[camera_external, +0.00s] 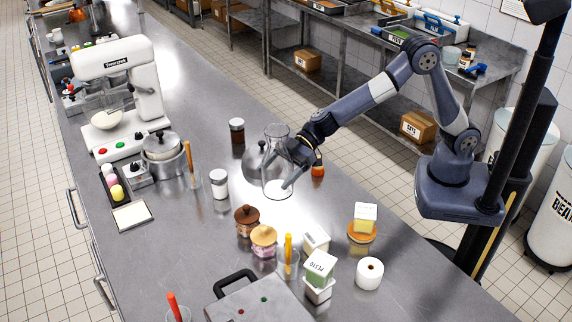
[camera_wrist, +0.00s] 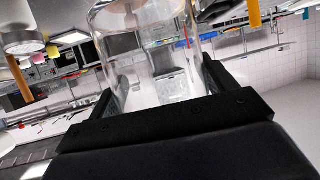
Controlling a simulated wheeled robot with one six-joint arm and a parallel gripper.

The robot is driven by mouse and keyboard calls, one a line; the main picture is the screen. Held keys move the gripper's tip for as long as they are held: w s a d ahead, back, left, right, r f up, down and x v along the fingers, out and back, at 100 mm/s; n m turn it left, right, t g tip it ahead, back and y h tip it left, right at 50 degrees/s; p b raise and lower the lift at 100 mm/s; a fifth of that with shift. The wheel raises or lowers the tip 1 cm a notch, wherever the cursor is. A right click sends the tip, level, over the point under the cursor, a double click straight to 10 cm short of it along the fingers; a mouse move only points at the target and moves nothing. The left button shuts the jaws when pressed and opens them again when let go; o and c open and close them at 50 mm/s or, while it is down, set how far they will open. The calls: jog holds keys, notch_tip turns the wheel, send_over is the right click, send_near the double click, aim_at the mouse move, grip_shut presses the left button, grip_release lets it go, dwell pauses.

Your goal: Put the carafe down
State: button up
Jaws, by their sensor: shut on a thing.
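The clear glass carafe (camera_external: 276,170) is upright at the middle of the steel counter, with a whitish layer near its bottom. My gripper (camera_external: 286,168) reaches in from the right and is shut around the carafe's body. In the wrist view the carafe (camera_wrist: 150,60) fills the space between the two dark fingers of my gripper (camera_wrist: 155,90). I cannot tell whether its base touches the counter (camera_external: 190,255).
A metal cloche or kettle-like dome (camera_external: 256,160) stands just left of the carafe. Pots with lids (camera_external: 247,220) stand in front.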

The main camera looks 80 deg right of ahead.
aim_at(266, 172)
notch_tip(266, 172, up, 4)
jog(key=shift+f, duration=0.1)
jog(key=w+d+m+t+h, duration=0.1)
jog(key=w+d, duration=0.4)
jog(key=d, duration=0.6)
jog(key=w+d+m+t+h, duration=0.1)
jog(key=w+d, duration=0.4)
jog(key=d, duration=0.6)
jog(key=w+d+m+t, duration=0.1)
jog(key=w+d, duration=0.4)
jog(key=d, duration=0.6)
jog(key=d+m+h, duration=0.1)
jog(key=d+h, duration=0.1)
jog(key=d, duration=1.3)
jog(key=shift+t+y, duration=0.3)
jog(key=shift+s+a+f, duration=0.1)
jog(key=shift+s+f, duration=0.05)
jog(key=shift+f, duration=2.4)
jog(key=shift+s+a+f, duration=0.1)
jog(key=shift+s+f, duration=0.05)
jog(key=shift+f, duration=2.4)
jog(key=shift+s+f, duration=0.15)
jog(key=shift+f, duration=2.4)
